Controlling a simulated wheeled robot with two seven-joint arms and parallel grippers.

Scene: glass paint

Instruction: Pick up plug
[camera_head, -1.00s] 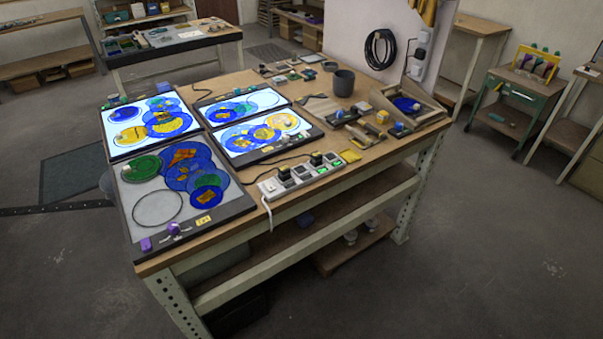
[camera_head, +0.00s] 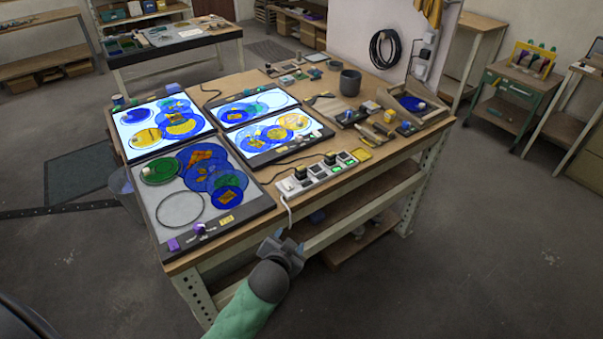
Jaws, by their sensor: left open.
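A white power strip (camera_head: 318,177) lies along the front edge of the workbench. Black plugs sit in it, one near its left end (camera_head: 300,173) and one further right (camera_head: 330,159). Green lights show by some sockets at its right half. A white cord hangs from its left end over the bench edge. My left gripper (camera_head: 287,246) is in front of the bench, below the strip's left end, apart from the strip and plugs. It is open, and I see nothing held in it. My right gripper is not in view.
An unlit panel (camera_head: 183,209) with coloured glass discs lies at the bench's front left. Lit panels (camera_head: 146,143) lie behind it and beside it. A dark cup (camera_head: 350,83), a yellow square (camera_head: 361,154) and a wooden tray (camera_head: 428,116) are further right. The floor in front is clear.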

